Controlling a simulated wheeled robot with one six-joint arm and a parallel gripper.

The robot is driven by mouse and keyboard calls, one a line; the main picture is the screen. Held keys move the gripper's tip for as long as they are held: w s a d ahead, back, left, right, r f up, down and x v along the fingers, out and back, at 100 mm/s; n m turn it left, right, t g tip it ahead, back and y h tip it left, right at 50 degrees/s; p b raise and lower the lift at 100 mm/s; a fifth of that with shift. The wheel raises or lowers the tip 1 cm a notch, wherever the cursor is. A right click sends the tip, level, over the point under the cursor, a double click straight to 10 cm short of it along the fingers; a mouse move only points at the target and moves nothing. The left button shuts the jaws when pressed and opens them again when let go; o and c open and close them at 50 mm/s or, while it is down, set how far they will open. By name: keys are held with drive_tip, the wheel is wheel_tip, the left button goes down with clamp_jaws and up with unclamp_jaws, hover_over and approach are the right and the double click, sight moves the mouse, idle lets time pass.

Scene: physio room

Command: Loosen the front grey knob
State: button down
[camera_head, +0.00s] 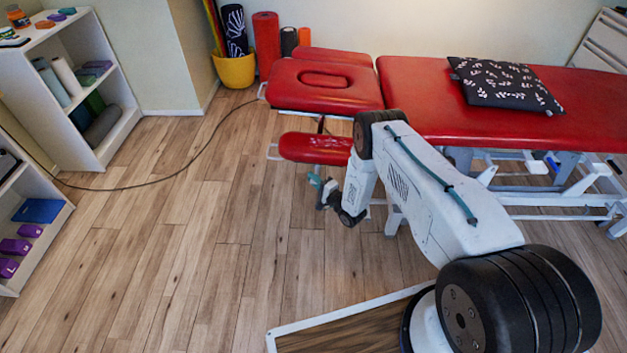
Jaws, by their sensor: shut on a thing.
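The red treatment table (440,110) stands at the back, its head section (325,88) to the left and a low red armrest (315,148) in front. My gripper (315,181), with teal fingers, is just below the armrest at the near side of the head end. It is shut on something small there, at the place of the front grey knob. The knob itself is too small and too covered by the fingers to make out.
A black patterned cushion (505,84) lies on the table. A yellow bucket (234,70) with rolled mats stands at the wall. White shelves (120,135) stand at the left. A dark cable (165,183) crosses the floor.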

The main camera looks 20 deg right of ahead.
drive_tip(key=n+g+h, duration=0.2)
drive_tip(key=f+n+g+h, duration=0.1)
drive_tip(key=n+g+h, duration=0.1)
drive_tip(key=n+h, duration=0.1)
drive_tip(key=n+g+h, duration=0.2)
drive_tip(key=shift+s+d+f+n+g+h, duration=0.15)
drive_tip(key=shift+d+n+g+h, duration=0.1)
drive_tip(key=shift+n+g+h, duration=0.15)
drive_tip(key=shift+d+n+g+h, duration=0.2)
drive_tip(key=shift+n+g+h, duration=0.45)
drive_tip(key=shift+h, duration=0.65)
drive_tip(key=c, duration=1.4)
unclamp_jaws()
